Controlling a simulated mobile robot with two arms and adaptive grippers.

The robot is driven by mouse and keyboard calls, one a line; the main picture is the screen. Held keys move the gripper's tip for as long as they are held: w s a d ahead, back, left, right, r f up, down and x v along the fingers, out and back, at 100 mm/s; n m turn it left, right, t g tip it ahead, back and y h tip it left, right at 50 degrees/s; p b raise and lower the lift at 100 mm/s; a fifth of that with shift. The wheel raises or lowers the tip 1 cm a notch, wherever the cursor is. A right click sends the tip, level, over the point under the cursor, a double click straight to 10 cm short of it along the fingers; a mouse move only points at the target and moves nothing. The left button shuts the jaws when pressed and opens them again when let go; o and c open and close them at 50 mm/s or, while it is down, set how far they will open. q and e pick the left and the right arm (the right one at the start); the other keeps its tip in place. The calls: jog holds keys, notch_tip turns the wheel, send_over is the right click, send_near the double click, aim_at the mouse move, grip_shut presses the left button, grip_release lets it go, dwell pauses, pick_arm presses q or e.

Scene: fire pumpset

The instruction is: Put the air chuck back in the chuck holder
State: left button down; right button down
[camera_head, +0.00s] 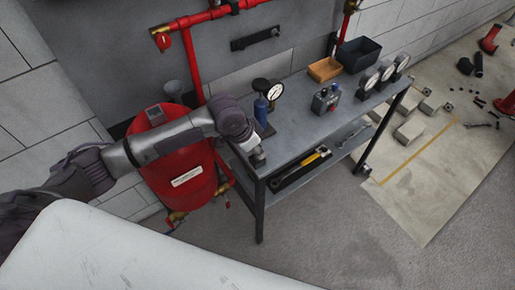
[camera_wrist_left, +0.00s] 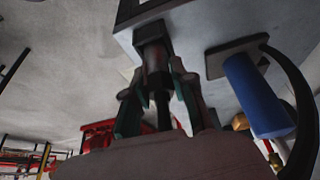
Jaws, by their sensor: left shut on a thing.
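My left gripper (camera_head: 258,157) is at the left end of the grey workbench, low against its near corner. In the left wrist view my left gripper (camera_wrist_left: 158,105) is shut on a dark stem, which I take to be the air chuck (camera_wrist_left: 163,112). A dark squarish block (camera_wrist_left: 153,58) lies just past the fingertips, against the bench edge. I cannot tell whether it is the chuck holder or part of the chuck. My right gripper is not in view.
The workbench (camera_head: 295,135) carries a pressure gauge (camera_head: 276,91), a small grey-blue box (camera_head: 326,99), an orange tray (camera_head: 325,69), a black bin (camera_head: 359,54) and more gauges (camera_head: 386,71). A red tank (camera_head: 180,175) stands close left of the bench. Yellow-handled tools lie on the lower shelf.

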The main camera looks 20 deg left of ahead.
pick_arm(q)
jog(key=shift+f, duration=0.35)
jog(key=shift+f, duration=0.1)
jog(key=c, duration=1)
grip_release()
jog(key=shift+o, duration=0.2)
jog(key=v, duration=1.2)
